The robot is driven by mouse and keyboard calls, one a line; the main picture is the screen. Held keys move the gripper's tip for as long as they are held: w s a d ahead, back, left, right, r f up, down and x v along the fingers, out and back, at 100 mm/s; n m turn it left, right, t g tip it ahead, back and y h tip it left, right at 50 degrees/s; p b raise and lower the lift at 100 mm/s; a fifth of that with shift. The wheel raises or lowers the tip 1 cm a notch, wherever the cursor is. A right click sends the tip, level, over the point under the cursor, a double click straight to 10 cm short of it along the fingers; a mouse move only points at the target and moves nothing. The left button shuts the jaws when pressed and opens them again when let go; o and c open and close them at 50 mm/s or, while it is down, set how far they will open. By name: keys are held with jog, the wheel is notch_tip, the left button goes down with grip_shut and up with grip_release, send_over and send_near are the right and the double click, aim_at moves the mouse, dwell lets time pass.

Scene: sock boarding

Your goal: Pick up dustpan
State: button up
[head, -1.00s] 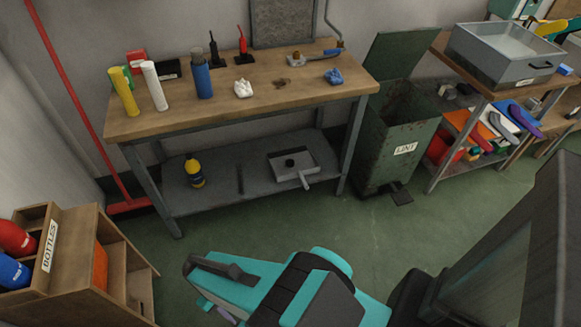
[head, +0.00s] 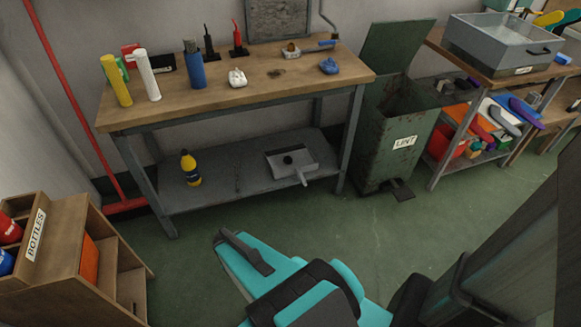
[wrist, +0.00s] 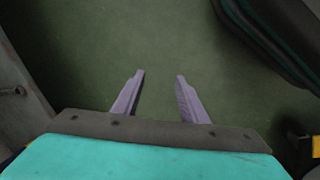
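The dustpan (head: 280,162) is a grey flat pan with a short light handle. It lies on the lower shelf (head: 225,187) of the workbench, toward the right end, with its handle pointing out over the front edge. A small dark round object (head: 287,159) sits in it. In the wrist view my gripper (wrist: 160,76) has two pale purple fingers spread apart with only green floor between them. In the head view my arm is at the bottom centre, in front of the bench and apart from the dustpan; the fingers are hidden there.
A yellow-and-black bottle (head: 190,168) stands on the same shelf, left of the dustpan. A green LINT bin (head: 385,150) with its lid up stands right of the bench. A wooden BOTTLES rack (head: 75,255) is at lower left. Green floor in front of the bench is clear.

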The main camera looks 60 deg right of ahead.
jog(key=w+d+f+n+t+h+b, duration=0.1)
jog(key=w+d+n+t+h+b, duration=0.15)
jog(key=d, duration=0.65)
jog(key=w+d+f+n+t+h+b, duration=0.1)
jog(key=w+d+f+n+t+b, duration=0.2)
jog(key=d, duration=0.5)
jog(key=w+d+n+t+h+b, duration=0.1)
jog(key=d+n+h+b, duration=0.15)
jog(key=d+b, duration=0.45)
jog(key=n+t+h+b, duration=0.3)
jog(key=n+t+b, duration=0.55)
jog(key=n, duration=0.75)
send_near(304, 182)
jog(key=shift+w+d+r+g+b, duration=0.4)
jog(key=shift+w+g+b, duration=0.1)
jog(key=shift+g+b, duration=0.15)
jog(key=shift+m, duration=0.3)
jog(key=shift+b+x, duration=0.8)
jog(key=shift+x, duration=3.5)
jog(key=shift+f, duration=0.1)
